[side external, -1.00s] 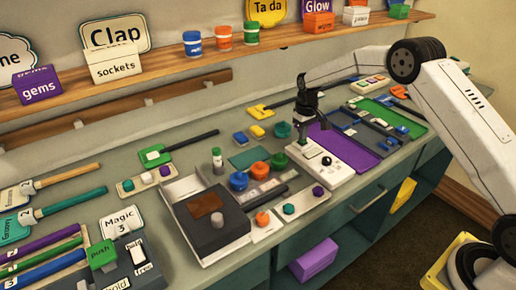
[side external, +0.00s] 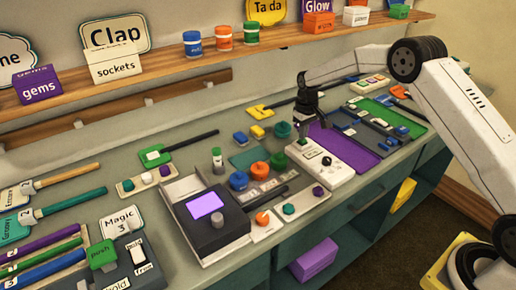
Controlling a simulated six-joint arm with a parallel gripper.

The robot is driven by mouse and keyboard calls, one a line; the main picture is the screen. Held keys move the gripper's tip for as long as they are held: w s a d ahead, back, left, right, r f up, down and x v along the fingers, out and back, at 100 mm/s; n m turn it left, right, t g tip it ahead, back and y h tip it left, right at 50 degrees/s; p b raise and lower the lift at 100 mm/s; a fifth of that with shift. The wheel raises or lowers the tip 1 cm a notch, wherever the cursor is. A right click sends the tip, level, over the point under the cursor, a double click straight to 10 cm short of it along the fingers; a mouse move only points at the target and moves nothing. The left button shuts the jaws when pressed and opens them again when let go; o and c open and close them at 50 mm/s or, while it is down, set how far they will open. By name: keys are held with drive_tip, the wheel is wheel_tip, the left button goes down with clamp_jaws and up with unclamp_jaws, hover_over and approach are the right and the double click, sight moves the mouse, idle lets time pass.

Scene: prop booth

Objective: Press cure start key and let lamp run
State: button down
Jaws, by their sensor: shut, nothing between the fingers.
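The cure lamp looks to be the dark box (side external: 226,231) in a pale tray at the centre front. Its top window (side external: 205,205) glows bright purple. My gripper (side external: 302,138) is shut and empty, pointing down over the far end of a white control panel (side external: 338,178). A black round knob (side external: 326,161) sits on that panel, nearer the camera than the fingertips. The key under the fingertips is mostly hidden, and I cannot tell whether they touch it.
Orange and blue pots (side external: 260,170) stand left of the panel. A purple mat (side external: 345,150) lies right of it. A small panel with an orange knob (side external: 262,218) is beside the dark box. Long-handled tools lie at the left.

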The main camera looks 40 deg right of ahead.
sight(303, 142)
wheel_tip(303, 142, up, 7)
idle(1.1)
drive_tip(key=shift+s+a, duration=0.1)
drive_tip(key=s+a+t, duration=0.1)
drive_tip(key=s+a, duration=0.2)
drive_tip(key=s, duration=0.6)
drive_tip(key=s+a, duration=0.3)
drive_tip(key=s, duration=0.7)
drive_tip(key=s+a+t, duration=0.1)
drive_tip(key=s+a, duration=0.2)
drive_tip(key=s, duration=0.7)
drive_tip(key=shift+s+a+t, duration=0.15)
drive_tip(key=shift+a+t, duration=0.1)
drive_tip(key=shift+t, duration=0.05)
idle(3.3)
